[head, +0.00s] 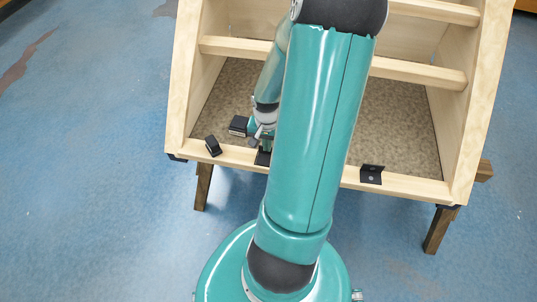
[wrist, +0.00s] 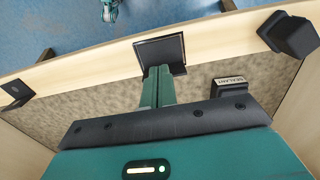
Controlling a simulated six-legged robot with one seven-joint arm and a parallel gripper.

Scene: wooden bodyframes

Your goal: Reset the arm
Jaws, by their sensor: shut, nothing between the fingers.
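My teal arm reaches forward over a wooden bodyframe (head: 240,154); its thick link covers the middle of it in the head view. My gripper (wrist: 158,74) is low inside the frame, near the front rail. Its fingers are together and nothing shows between them. The fingertips are right by a black angle bracket (wrist: 160,52) on the rail; I cannot tell whether they touch it. In the head view this bracket (head: 263,157) is partly hidden by my arm.
A second black bracket (head: 371,174) is on the front rail at right. A black block (head: 213,145) sits at the rail's left. A dark block marked SEALANT (wrist: 230,86) is beside my gripper. Wooden crossbars (head: 420,73) span the frame behind. Blue floor (head: 90,190) is clear at left.

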